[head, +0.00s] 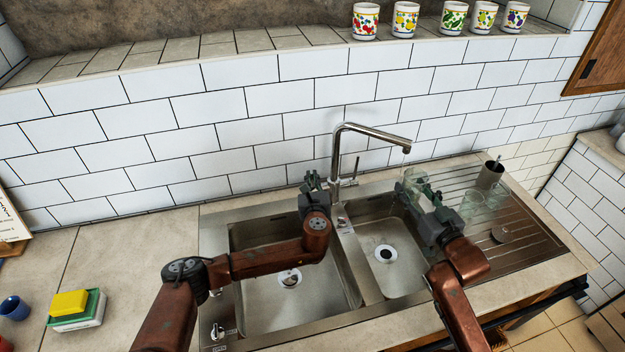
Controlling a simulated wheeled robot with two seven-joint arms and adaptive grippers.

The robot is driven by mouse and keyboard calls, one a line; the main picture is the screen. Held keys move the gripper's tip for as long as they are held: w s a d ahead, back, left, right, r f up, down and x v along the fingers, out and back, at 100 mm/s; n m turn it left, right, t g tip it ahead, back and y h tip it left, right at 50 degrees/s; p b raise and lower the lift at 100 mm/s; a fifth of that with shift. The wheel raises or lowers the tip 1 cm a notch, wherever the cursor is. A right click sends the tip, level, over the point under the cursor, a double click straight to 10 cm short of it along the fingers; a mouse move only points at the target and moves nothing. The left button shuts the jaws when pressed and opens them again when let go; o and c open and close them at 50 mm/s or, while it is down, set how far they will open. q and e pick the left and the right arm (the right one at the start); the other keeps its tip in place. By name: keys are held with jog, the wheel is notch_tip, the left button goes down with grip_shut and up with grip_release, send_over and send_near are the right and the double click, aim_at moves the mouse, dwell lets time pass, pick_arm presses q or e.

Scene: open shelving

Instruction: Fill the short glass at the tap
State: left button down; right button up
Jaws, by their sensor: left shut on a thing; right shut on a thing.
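The short glass (413,177) is clear and held by my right gripper (424,190), which is shut on it. The glass is just below the spout end of the steel tap (372,131), over the right basin's far right corner. A thin, faint trace shows under the spout; I cannot tell if it is water. The water level in the glass cannot be made out. My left gripper (314,181) is beside the tap's base, at its left, over the back rim of the left basin. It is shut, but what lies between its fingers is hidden. The tap's lever (356,168) stands to the right of its column.
The steel sink (220,240) has two basins with drains. On the ribbed drainboard (535,235) stand other clear glasses (470,203) and a metal cup (489,176). Sponges (76,308) and a blue cup (14,308) are at left. Several painted cups (405,20) line the ledge.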

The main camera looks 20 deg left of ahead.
pick_arm(q)
jog(key=shift+w+a+g, duration=0.1)
jog(key=shift+w+g, duration=0.05)
jog(key=shift+g, duration=0.15)
jog(key=c, duration=2.1)
grip_release()
jog(key=v, duration=1.2)
jog(key=shift+a+r, duration=0.1)
